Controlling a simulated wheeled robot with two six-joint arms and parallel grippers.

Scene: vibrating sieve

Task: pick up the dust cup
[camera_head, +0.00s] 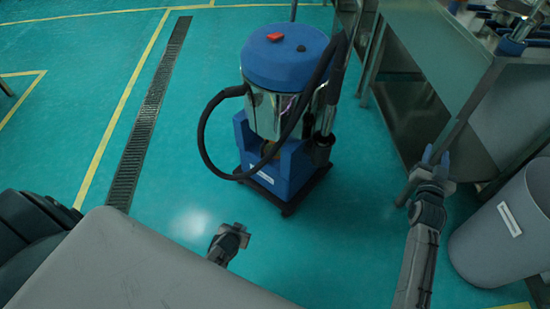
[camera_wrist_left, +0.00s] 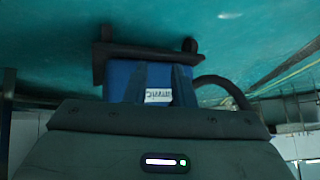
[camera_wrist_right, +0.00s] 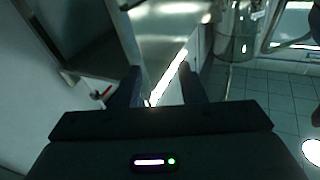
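I cannot make out for certain which thing is the dust cup. A vacuum cleaner with a blue lid, shiny metal drum and blue base (camera_head: 285,75) stands upright on the floor at the middle. Its blue base also shows upside down in the left wrist view (camera_wrist_left: 116,82). My left gripper (camera_head: 235,236) is at the lower middle, short of the cleaner, empty; its two fingers stand apart in the left wrist view (camera_wrist_left: 160,78). My right gripper (camera_head: 437,156) is at the right, beside the metal table, with its fingers apart and nothing between them.
A metal table (camera_head: 455,62) stands at the upper right. A grey bin (camera_head: 497,250) with a white label is at the lower right. A black hose (camera_head: 204,132) loops out left of the cleaner. A dark floor grate (camera_head: 143,128) and open green floor lie to the left.

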